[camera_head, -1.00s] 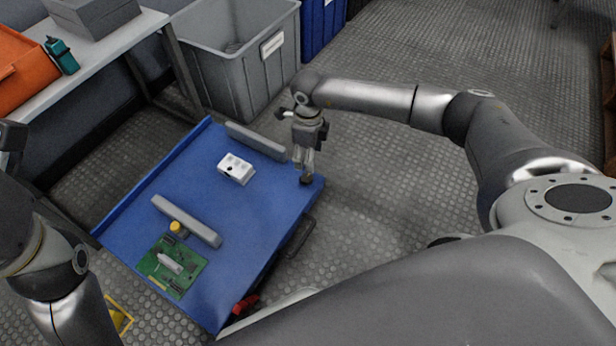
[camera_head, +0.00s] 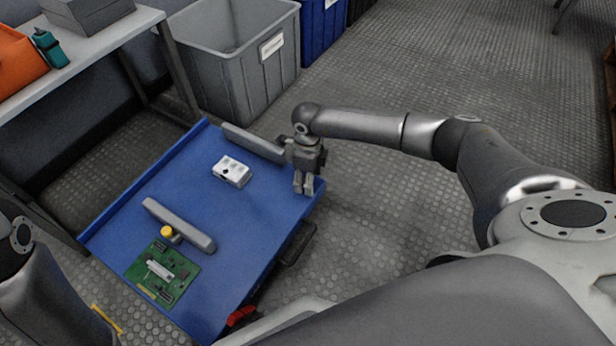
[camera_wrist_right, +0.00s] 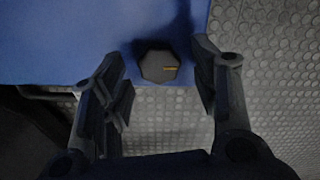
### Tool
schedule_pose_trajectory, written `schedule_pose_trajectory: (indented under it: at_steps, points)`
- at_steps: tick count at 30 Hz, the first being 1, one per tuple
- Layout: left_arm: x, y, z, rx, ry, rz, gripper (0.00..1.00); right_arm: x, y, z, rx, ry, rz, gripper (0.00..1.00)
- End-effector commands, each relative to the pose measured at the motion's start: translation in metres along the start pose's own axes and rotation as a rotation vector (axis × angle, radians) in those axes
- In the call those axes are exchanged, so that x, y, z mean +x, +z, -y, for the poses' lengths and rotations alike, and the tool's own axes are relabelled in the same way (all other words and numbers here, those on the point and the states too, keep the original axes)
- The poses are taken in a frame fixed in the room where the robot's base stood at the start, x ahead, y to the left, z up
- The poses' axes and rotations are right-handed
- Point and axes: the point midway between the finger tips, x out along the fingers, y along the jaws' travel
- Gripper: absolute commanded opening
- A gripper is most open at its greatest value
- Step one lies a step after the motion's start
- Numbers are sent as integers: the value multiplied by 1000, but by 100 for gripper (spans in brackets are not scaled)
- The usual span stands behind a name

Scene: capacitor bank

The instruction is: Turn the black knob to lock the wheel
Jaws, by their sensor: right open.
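The black knob (camera_wrist_right: 158,64) has many flat sides and a short yellow line on its top pointing right. It is at the edge of the blue cart top (camera_head: 215,225). In the right wrist view my right gripper (camera_wrist_right: 160,58) is open, with one finger on each side of the knob and gaps between. In the head view the right gripper (camera_head: 303,186) points down at the cart's right corner and hides the knob. No wheel can be made out. My left arm shows at the left edge, but its gripper is out of frame.
The cart carries a white block with holes (camera_head: 231,171), a green circuit board (camera_head: 160,275), a yellow-topped part (camera_head: 167,232) and two grey bars (camera_head: 180,224) (camera_head: 252,143). A grey bin (camera_head: 235,70) and a workbench (camera_head: 85,60) stand behind. Open floor lies right.

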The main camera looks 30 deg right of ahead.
Motion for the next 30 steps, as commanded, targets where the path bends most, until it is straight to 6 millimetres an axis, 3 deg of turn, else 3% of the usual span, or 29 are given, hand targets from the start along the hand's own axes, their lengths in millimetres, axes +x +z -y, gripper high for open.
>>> schedule_pose_trajectory:
  at_steps: [1, 12, 22, 30]
  points:
    - [0, 0, 0, 0, 0, 0, 0, 0, 0, 0, 0, 0, 0, 55]
    - [0, 0, 0, 0, 0, -1, 0, 0, 0, 0, 0, 1, 0, 10]
    - [5, 1, 2, -2, -4, 0, 0, -2, 0, -1, 54, 2, -1, 10]
    - [-12, 20, 7, -11, -33, 93, 0, -5, 0, -2, 235, 2, -2, 10]
